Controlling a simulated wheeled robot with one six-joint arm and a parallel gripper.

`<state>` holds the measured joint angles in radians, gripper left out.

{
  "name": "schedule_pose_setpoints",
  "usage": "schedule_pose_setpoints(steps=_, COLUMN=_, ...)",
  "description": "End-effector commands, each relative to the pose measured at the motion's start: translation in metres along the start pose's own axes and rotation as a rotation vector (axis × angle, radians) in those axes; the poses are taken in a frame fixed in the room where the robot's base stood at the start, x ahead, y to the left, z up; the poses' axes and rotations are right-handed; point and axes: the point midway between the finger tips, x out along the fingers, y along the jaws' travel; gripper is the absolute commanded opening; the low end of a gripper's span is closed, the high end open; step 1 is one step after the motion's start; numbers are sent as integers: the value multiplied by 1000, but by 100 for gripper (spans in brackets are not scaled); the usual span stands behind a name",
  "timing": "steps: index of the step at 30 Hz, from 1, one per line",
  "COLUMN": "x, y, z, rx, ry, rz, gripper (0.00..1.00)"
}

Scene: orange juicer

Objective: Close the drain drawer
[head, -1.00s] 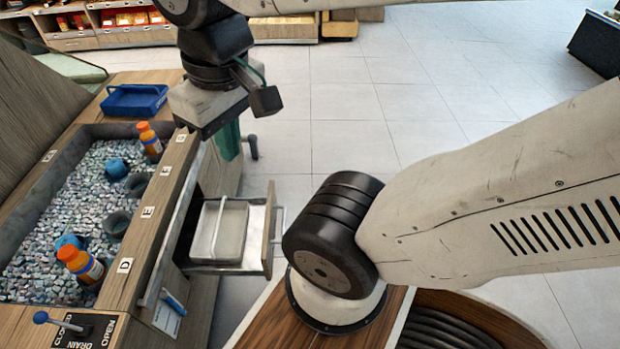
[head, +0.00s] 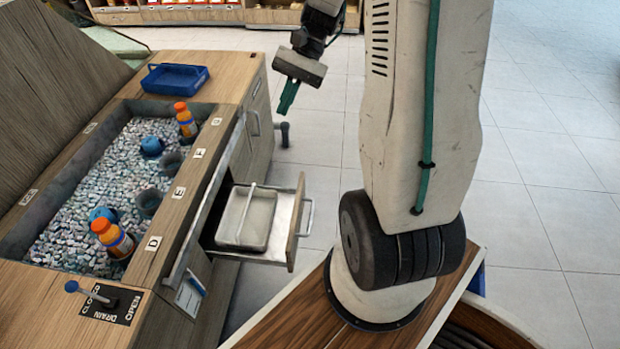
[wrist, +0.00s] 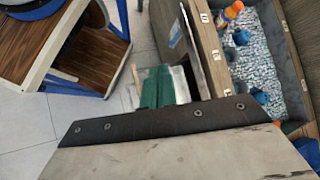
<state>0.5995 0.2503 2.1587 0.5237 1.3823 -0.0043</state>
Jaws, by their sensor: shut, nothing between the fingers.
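The drain drawer (head: 296,225) stands pulled out from the side of the wooden counter in the head view. Its bar handle (head: 308,215) is on the outer face, and a pale tray (head: 260,222) with a raised handle sits inside it. My gripper (head: 287,104) has teal fingers, shut and empty, pointing down. It is beyond the drawer, beside the counter's far end, and apart from the drawer. In the wrist view the teal fingers (wrist: 160,88) overlap the drawer area, so most of the drawer is hidden there.
The ice bin (head: 110,175) holds orange-capped bottles (head: 117,238) and blue and grey cups. A blue tray (head: 175,80) sits on the counter's far end. A drain lever (head: 85,292) is at the near end. Tiled floor (head: 540,130) is open to the right.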

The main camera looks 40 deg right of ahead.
Motion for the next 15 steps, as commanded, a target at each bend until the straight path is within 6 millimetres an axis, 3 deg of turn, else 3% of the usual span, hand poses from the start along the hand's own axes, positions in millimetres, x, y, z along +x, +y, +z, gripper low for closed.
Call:
schedule_pose_setpoints(steps=1, x=0, y=11, z=-24, rx=61, ry=-37, rz=-56, gripper=0)
schedule_pose_setpoints(steps=8, x=8, y=64, z=-121, rx=300, ry=-168, rz=-334, gripper=0)
schedule_pose_setpoints(steps=15, x=38, y=146, z=-211, rx=530, ry=-287, rz=-652, gripper=0)
